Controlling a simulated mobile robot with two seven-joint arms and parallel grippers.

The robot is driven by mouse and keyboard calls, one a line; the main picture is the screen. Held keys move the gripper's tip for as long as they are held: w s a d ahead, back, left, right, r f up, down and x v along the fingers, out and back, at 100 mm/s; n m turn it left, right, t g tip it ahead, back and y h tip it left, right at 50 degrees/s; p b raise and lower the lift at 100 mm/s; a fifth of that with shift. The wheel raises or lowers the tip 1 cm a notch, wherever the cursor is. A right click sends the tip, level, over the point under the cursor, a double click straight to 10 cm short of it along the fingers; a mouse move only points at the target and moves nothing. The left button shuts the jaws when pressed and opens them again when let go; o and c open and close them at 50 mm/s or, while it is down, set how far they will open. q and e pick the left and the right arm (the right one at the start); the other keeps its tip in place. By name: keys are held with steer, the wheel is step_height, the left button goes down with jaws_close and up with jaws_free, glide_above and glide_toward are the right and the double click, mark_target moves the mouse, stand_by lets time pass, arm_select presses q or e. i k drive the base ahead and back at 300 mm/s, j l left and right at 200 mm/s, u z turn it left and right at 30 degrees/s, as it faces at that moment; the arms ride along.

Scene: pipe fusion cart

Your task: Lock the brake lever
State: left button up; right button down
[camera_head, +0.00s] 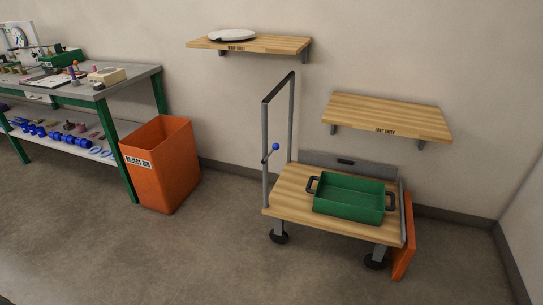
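A cart (290,205) with a wooden deck stands on the floor right of the middle. A tall grey handle frame (291,120) rises at its left end. A short lever with a blue ball knob (276,147) sits on the handle frame, about halfway up, and looks like the brake lever. The knob is slightly above the pivot on the near post. Dark wheels (279,237) show under the front of the deck. Neither of my grippers is in view.
A green tray (348,212) with black handles rests on the deck. An orange panel (404,240) hangs at the cart's right end. An orange reject bin (161,165) and a workbench (120,80) stand left. Two wall shelves, (270,43) and (385,112), overhang behind. The front floor is clear.

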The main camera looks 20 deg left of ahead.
mark_target(276, 147)
steer(key=i+j+u, duration=0.35)
steer(key=i+j, duration=0.8)
steer(key=i, duration=0.3)
